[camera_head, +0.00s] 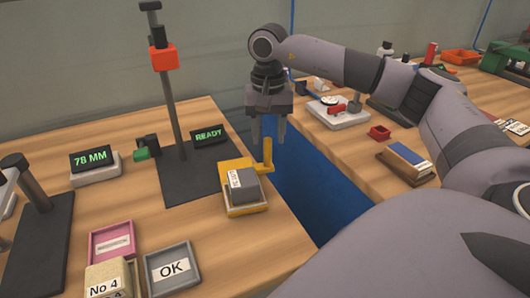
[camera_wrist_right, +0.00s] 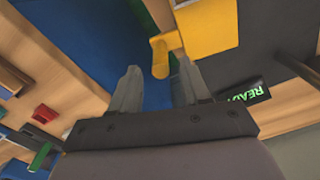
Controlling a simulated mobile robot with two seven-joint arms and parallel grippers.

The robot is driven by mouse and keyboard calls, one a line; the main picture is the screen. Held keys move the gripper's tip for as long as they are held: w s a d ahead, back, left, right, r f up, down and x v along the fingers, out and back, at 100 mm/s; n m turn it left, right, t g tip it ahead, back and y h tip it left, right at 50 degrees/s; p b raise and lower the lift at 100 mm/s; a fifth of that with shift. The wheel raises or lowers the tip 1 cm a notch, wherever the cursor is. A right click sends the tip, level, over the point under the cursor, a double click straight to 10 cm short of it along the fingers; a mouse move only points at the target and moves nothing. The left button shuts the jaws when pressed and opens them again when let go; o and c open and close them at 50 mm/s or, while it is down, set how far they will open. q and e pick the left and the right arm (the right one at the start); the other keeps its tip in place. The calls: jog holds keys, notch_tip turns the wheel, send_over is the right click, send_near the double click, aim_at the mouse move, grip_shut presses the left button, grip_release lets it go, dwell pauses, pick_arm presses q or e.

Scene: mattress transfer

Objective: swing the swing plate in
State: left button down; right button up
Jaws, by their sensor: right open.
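My right gripper (camera_head: 268,138) is open, pointing down at the handle. In the right wrist view the handle (camera_wrist_right: 163,55) lies between and just beyond the two fingertips (camera_wrist_right: 156,80), and part of the yellow plate (camera_wrist_right: 209,25) shows at the top. I cannot tell whether a finger touches the handle. My left gripper is out of view.
A stand with a red block (camera_head: 164,58) on its post and a READY display (camera_head: 210,137) stands behind the plate. A 78 MM display (camera_head: 95,167), a pink tray (camera_head: 112,243) and a grey OK tray (camera_head: 169,269) are to the left. A blue gap (camera_head: 315,190) separates the two tables.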

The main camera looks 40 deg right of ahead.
aim_at(268, 165)
notch_tip(268, 165, down, 5)
jog(key=shift+f, duration=0.1)
dwell(0.3)
grip_shut()
